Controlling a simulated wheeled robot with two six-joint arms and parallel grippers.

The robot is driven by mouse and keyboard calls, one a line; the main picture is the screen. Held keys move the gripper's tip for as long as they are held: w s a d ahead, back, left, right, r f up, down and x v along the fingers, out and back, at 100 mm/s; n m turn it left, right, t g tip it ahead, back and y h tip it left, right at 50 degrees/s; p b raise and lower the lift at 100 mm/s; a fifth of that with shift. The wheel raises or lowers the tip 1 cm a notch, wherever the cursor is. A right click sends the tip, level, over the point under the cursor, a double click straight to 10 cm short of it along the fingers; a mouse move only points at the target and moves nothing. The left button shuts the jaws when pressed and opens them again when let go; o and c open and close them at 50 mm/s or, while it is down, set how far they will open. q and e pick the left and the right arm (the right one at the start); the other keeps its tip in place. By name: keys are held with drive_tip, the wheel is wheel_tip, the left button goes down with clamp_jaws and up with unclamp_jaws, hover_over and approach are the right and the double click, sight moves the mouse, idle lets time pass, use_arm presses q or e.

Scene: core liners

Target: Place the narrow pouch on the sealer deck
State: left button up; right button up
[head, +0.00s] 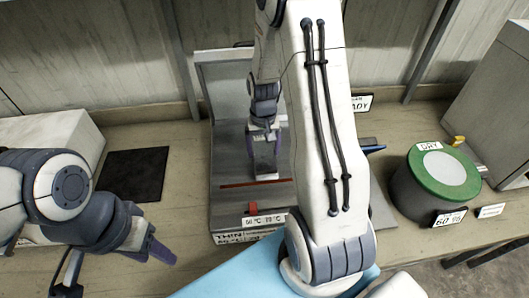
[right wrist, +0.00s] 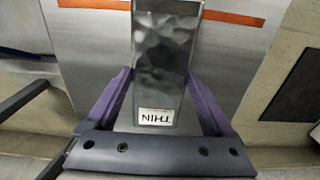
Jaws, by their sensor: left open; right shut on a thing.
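The narrow pouch (right wrist: 165,60) is a silver-grey strip with a white label that appears upside down and seems to read THIN. In the right wrist view it lies between the purple fingers of my right gripper (right wrist: 160,92), which is shut on it. In the head view the pouch (head: 265,160) is over the grey sealer deck (head: 232,199), across the red strip; whether it touches the deck cannot be told. My right gripper (head: 265,138) is above the deck, partly hidden by my arm. My left gripper (head: 158,248) is open and empty at the front left, away from the sealer.
A dark mat (head: 133,174) lies left of the sealer. A dark round pot with a green lid (head: 440,172) marked DRY stands to the right. A light-blue surface (head: 225,276) is in front. My right arm hides the sealer's right side.

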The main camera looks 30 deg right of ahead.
wheel_tip(320, 180, down, 2)
drive_tip(key=shift+f, duration=0.35)
